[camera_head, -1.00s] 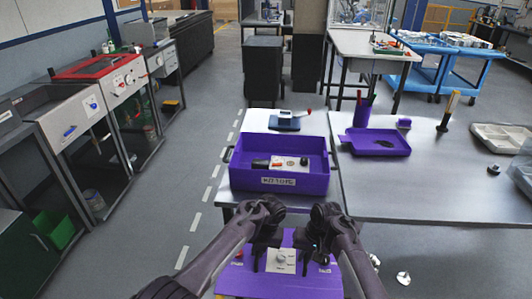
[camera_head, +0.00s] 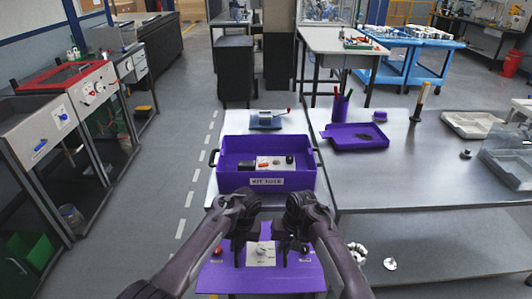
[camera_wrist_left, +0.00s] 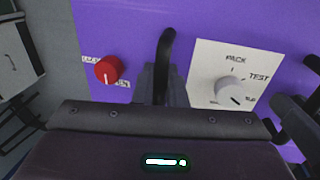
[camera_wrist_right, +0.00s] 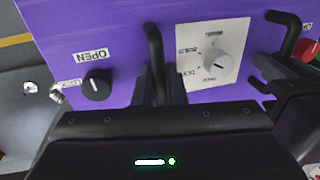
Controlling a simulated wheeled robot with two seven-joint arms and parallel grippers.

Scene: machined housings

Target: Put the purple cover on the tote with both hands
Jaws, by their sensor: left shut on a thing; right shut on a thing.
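The purple cover (camera_head: 258,281) is in front of the tote, at the bottom of the head view. My left gripper (camera_head: 239,252) is shut on the cover's left black handle, seen in the left wrist view (camera_wrist_left: 166,55). My right gripper (camera_head: 284,252) is shut on its right black handle, seen in the right wrist view (camera_wrist_right: 153,50). The cover bears a white dial panel (camera_head: 261,254), a red knob (camera_wrist_left: 108,70) and a black knob (camera_wrist_right: 97,85). The purple tote (camera_head: 267,181) stands open on the table, with a device (camera_head: 267,163) inside and black side handles.
A blue-based tool (camera_head: 266,121) stands behind the tote. The grey table (camera_head: 420,185) at right holds a purple tray (camera_head: 356,137), a purple pen cup (camera_head: 341,107) and a pale tray (camera_head: 473,124). Machine cabinets (camera_head: 70,120) line the left, with open floor between.

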